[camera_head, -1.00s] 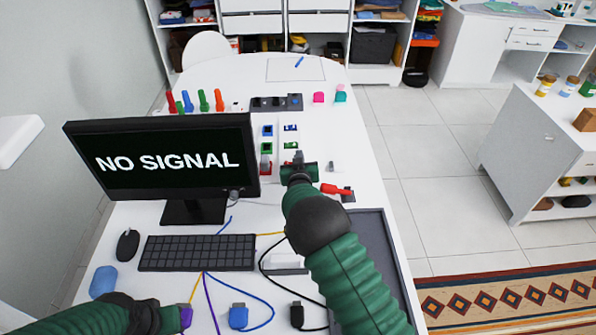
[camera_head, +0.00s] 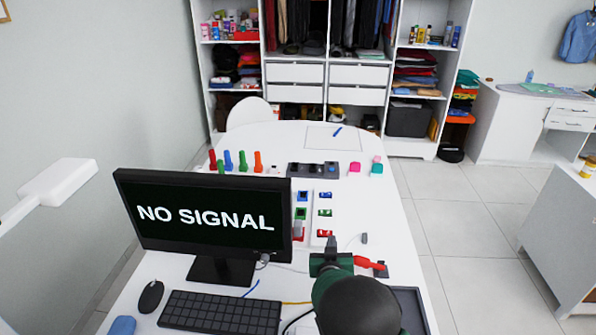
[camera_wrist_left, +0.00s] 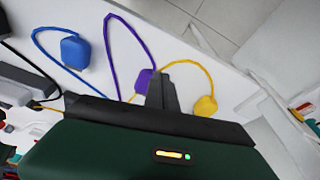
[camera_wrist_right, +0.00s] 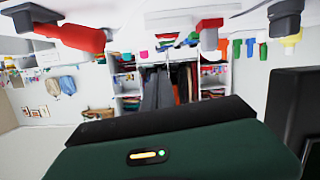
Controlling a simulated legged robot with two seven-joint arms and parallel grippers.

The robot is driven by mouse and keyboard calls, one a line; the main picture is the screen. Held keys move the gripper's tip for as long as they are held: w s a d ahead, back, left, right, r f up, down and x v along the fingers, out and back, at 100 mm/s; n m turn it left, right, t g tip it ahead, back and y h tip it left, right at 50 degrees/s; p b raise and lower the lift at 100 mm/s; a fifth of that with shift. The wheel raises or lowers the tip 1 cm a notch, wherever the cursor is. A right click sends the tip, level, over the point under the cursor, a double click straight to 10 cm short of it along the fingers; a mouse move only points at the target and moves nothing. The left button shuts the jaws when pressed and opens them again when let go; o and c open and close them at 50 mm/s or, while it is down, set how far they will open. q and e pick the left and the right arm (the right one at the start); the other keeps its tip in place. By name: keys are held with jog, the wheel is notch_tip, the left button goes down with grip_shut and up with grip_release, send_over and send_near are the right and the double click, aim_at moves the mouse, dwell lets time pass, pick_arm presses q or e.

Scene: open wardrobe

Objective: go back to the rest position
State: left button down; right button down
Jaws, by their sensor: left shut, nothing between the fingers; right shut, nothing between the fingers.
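My right gripper (camera_head: 331,243) is over the white table, right of the monitor. Its fingers show in the right wrist view (camera_wrist_right: 158,88), closed together with nothing between them. A red-handled part (camera_head: 368,263) lies just right of it and also shows at the upper left of the right wrist view (camera_wrist_right: 80,38). My left gripper is outside the head view. The left wrist view shows its closed, empty fingers (camera_wrist_left: 162,92) above the white table, beside a purple plug (camera_wrist_left: 145,82); whether they touch cannot be told.
The monitor (camera_head: 205,215) and keyboard (camera_head: 222,312) stand at the left of the table (camera_head: 405,225). A blue plug (camera_wrist_left: 74,52) and a yellow plug (camera_wrist_left: 205,106) lie near my left gripper. Small coloured blocks (camera_head: 325,212) sit beyond my right gripper. The wardrobe (camera_head: 327,72) is at the back.

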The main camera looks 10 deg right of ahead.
jog(key=s+f+g+y, duration=0.1)
jog(key=s+g, duration=0.1)
jog(key=s, duration=0.2)
jog(key=s+f+g+y, duration=0.1)
jog(key=s+g, duration=0.1)
jog(key=s, duration=0.2)
jog(key=s+f+g+y, duration=0.1)
jog(key=s+g, duration=0.1)
jog(key=s, duration=0.3)
jog(key=shift+d, duration=0.15)
jog(key=s+g, duration=0.2)
jog(key=s, duration=0.5)
jog(key=s+n+g, duration=0.1)
jog(key=s+g, duration=0.1)
jog(key=s, duration=0.5)
jog(key=s+f+g+y, duration=0.1)
jog(key=s+g, duration=0.1)
jog(key=s, duration=0.5)
jog(key=shift+d+n, duration=0.3)
jog(key=shift+d, duration=0.1)
jog(key=shift+w+a+f, duration=0.1)
jog(key=shift+w+a, duration=0.2)
jog(key=shift+w, duration=0.05)
jog(key=shift+s+d, duration=0.2)
jog(key=shift+d, duration=0.05)
jog(key=shift+w+a, duration=0.1)
